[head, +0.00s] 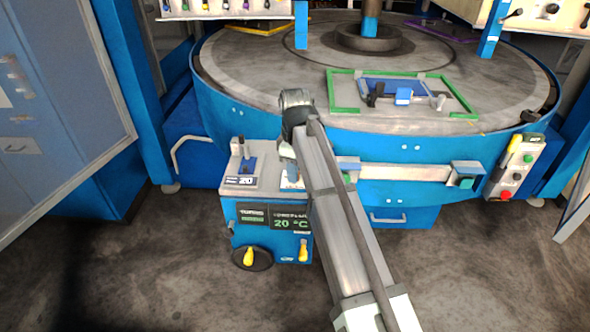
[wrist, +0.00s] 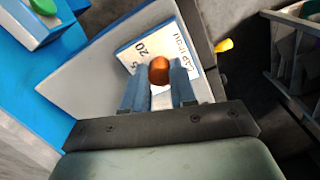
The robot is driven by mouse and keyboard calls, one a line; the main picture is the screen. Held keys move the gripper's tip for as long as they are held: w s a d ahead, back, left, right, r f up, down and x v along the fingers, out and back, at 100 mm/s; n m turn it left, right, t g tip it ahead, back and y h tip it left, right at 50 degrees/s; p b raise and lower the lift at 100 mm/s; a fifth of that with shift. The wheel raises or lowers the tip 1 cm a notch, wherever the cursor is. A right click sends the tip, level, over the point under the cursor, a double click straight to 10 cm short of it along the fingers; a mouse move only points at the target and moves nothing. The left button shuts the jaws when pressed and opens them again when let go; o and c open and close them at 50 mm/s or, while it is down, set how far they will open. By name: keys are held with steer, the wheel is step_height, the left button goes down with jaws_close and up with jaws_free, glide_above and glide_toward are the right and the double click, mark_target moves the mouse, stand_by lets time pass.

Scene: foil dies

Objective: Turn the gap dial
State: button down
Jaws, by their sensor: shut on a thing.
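The gap dial (wrist: 159,70) is an orange-brown knob in the wrist view, on a white plate (wrist: 136,53) printed with "20" and lettering that seems to read "GAP". My gripper (wrist: 158,78) has its two blue-grey fingers on either side of the knob and is shut on it. The lower part of the knob is hidden between the fingers. In the head view my arm hides the dial and most of my gripper, above the right part of a blue and white cabinet (head: 240,204).
A button box (head: 512,170) hangs at right.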

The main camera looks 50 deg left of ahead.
steer(key=m, duration=1.3)
steer(key=shift+m, duration=0.4)
steer(key=m, duration=1.2)
steer(key=shift+m, duration=0.3)
steer(key=c, duration=0.9)
jaws_free()
step_height(320, 180, up, 14)
